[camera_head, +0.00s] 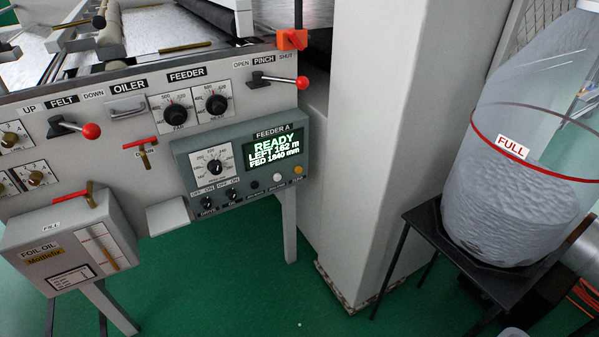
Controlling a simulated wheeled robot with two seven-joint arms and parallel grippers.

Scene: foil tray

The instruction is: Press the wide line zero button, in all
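The grey-green FEEDER A control box (180,150) hangs on the front of the machine panel. Its screen (275,150) is lit green and reads READY, LEFT 162 m, FED 1840 mm. Below the screen are a small black button (254,184), a white button (278,178) and a yellow-orange button (298,170). The small labels under them are too small to read, so I cannot tell which is line zero. A dial (215,167) and two black switches sit left of them. Neither of my grippers is in view.
A red-knobbed pinch lever (302,83) sticks out above the box. A red-handled valve (140,145) and the foil oil tank (75,245) are to the left. A pale column (375,130) stands right of the box. A clear bin marked FULL (520,190) stands further right.

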